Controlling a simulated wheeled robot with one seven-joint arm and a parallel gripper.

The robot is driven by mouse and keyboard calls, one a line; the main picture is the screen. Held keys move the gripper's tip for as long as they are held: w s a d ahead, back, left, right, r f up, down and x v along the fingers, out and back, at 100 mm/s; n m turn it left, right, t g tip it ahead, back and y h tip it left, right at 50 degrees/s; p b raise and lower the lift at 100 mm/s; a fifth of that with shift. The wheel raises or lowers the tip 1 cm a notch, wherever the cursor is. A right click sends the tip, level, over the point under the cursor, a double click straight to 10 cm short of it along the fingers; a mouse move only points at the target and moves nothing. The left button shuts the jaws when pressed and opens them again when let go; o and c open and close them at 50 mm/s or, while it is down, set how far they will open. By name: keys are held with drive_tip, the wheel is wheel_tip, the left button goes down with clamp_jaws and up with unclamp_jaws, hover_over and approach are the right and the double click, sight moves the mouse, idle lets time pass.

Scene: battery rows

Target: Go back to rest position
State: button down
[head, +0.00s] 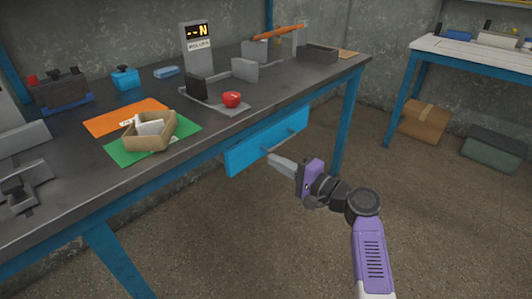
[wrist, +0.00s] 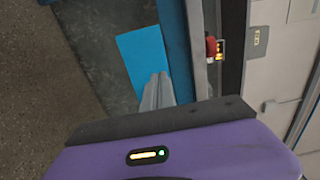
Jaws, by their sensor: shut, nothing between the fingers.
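My gripper (head: 281,163) is purple with grey fingers, in front of the dark workbench, just below its front edge. The fingers are together with nothing between them. In the head view they reach toward the blue drawer front (head: 262,143) under the bench top; I cannot tell whether they touch it. In the wrist view the closed fingers (wrist: 157,90) overlap the lower part of a blue panel (wrist: 143,58).
The workbench (head: 240,92) bears a cardboard box (head: 163,142) on a green mat (head: 117,152), an orange mat (head: 98,122), a red object (head: 231,99) and a display stand (head: 198,62). A second bench (head: 470,52) stands right. The floor (head: 440,215) right of my arm is clear.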

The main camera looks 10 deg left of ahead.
drive_tip(key=s+d+f+t+h+p, duration=0.15)
drive_tip(key=d+t+h, duration=0.35)
drive_tip(key=d, duration=0.8)
drive_tip(key=s+d+f+n+t+h, duration=0.1)
drive_tip(key=s+d+f+h, duration=0.25)
drive_tip(key=s, duration=0.25)
drive_tip(key=s+d+f+h, duration=0.3)
drive_tip(key=s+d+h, duration=0.15)
drive_tip(key=s, duration=0.25)
drive_tip(key=s+d+r+n+g+h, duration=0.1)
drive_tip(key=s+r+n, duration=0.15)
drive_tip(key=s, duration=1.75)
drive_tip(key=s+d+r+n+h, duration=0.1)
drive_tip(key=s+n, duration=0.3)
drive_tip(key=s, duration=1.6)
wheel_tip(320, 180, up, 24)
drive_tip(key=s+p, duration=0.1)
drive_tip(key=p, duration=2.3)
drive_tip(key=shift+r+g, duration=0.2)
drive_tip(key=shift+g, duration=0.2)
drive_tip(key=shift+d, duration=0.1)
